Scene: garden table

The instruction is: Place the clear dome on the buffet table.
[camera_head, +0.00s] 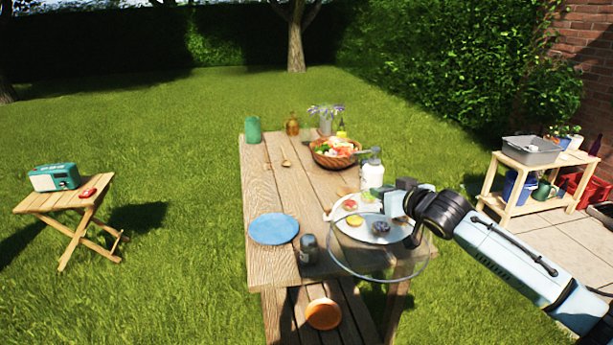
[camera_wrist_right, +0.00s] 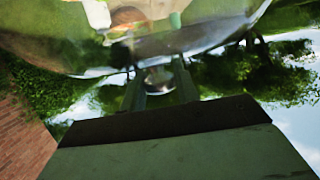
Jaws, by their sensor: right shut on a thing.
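My right gripper (camera_head: 392,207) reaches in from the right over the near right part of the wooden table (camera_head: 264,205). It is shut on the knob of the clear dome (camera_head: 386,263), a see-through cover with a round rim. The dome is tilted and overlaps the white plate (camera_head: 345,228) and the table's near right corner in the head view; its height above them is hard to tell. In the right wrist view the knob (camera_wrist_right: 159,78) sits between the two fingers, with the clear dome (camera_wrist_right: 190,45) beyond. My left gripper is not in view.
The white plate bears several small coloured foods. A blue plate (camera_head: 273,229) and a dark jar (camera_head: 309,248) are at the near left, a white bottle (camera_head: 372,172) and salad bowl (camera_head: 334,160) farther back. The table's left middle is mostly clear.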

